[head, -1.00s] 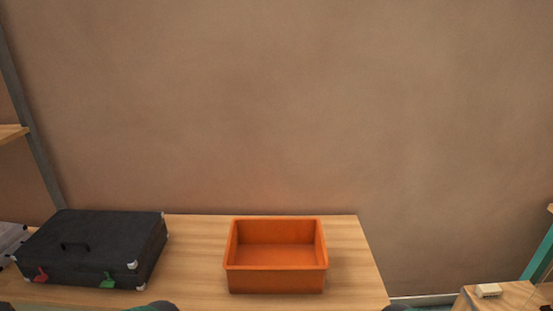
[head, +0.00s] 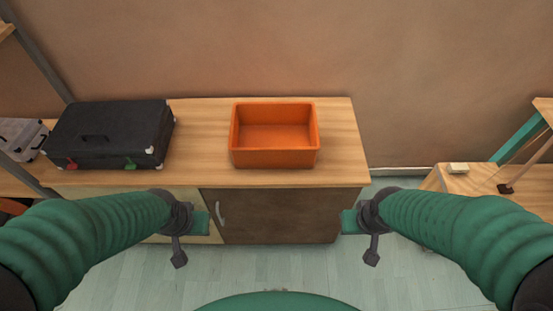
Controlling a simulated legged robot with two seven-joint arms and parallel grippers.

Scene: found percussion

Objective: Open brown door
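The brown door (head: 285,216) is on the front of the wooden cabinet, below the countertop, and looks shut. Its pale curved handle (head: 220,213) is near the door's left edge. My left gripper (head: 190,236) is in front of the cabinet, just left of the handle in the picture, and appears apart from it. My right gripper (head: 360,236) is to the right of the door, past the cabinet's right edge. Neither gripper visibly holds anything. Their finger gaps are not clear from this angle.
An orange bin (head: 274,158) and a black case (head: 110,135) with red and green latches stand on the countertop (head: 200,140). A lighter panel (head: 150,203) is left of the door. A wooden table (head: 475,179) with a small pale block stands right. The floor (head: 270,264) before the cabinet looks clear.

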